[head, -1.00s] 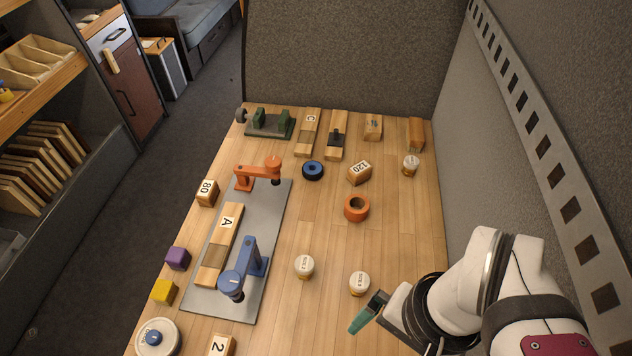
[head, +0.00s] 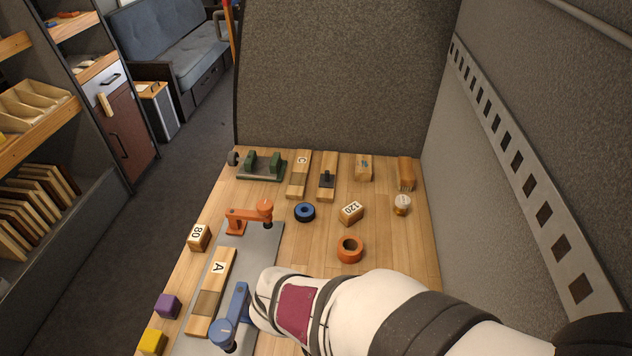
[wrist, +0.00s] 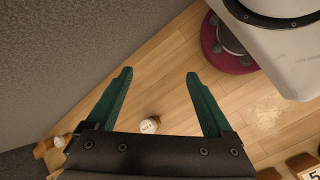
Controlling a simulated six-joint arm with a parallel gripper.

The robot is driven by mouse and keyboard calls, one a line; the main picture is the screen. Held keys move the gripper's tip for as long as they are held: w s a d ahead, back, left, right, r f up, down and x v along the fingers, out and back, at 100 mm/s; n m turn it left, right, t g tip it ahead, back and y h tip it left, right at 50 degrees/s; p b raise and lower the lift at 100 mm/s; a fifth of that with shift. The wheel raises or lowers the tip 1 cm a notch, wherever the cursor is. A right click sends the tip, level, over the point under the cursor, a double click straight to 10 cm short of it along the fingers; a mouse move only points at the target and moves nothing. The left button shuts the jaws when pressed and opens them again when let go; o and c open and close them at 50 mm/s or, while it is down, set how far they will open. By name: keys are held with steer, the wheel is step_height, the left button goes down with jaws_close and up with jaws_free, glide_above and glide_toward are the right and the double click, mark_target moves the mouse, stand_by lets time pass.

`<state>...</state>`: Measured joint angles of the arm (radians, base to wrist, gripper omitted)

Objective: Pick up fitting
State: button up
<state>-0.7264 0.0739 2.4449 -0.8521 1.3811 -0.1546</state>
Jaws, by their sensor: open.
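No thing is plainly marked as the fitting, and I cannot tell which one it is. My gripper (wrist: 158,88) shows in the wrist view with its two teal fingers wide apart and nothing between the tips. A small white-topped jar (wrist: 150,125) lies on the wooden bench beyond the fingers, seen between them near the gripper body and apart from them. A second jar (wrist: 58,142) is at the lower left. In the head view my gripper is out of sight. A white-topped jar (head: 401,205) stands at the right of the bench.
The blue clamp (head: 232,318) and orange clamp (head: 250,216) stand on the grey mat (head: 265,245) by board A (head: 212,290). An orange ring (head: 349,249), blue ring (head: 304,212) and 120 block (head: 350,212) lie mid-bench. A grey wall (head: 490,220) bounds the right side.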

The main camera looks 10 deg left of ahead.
steer(key=a+f+n+t+y, duration=0.1)
steer(key=a+f+n+t, duration=0.2)
steer(key=a+n, duration=0.3)
steer(key=w+a+f+n+t+y, duration=0.1)
steer(key=a+f+n+t, duration=0.3)
steer(key=n, duration=0.6)
steer(key=a+f+n+t+y, duration=0.1)
steer(key=a+f+n+t, duration=0.2)
steer(key=a+n+t, duration=0.4)
steer(key=shift+w+a+f+n+y, duration=0.1)
steer(key=shift+w+a+n+y, duration=0.15)
steer(key=shift+a, duration=0.3)
steer(key=shift+w+a+f+n+y, duration=0.15)
steer(key=shift+a+n, duration=0.1)
steer(key=shift+a, duration=0.25)
steer(key=x, duration=0.9)
steer(key=shift+a+f, duration=0.1)
steer(key=x, duration=0.6)
steer(key=shift+f, duration=0.3)
jaws_close()
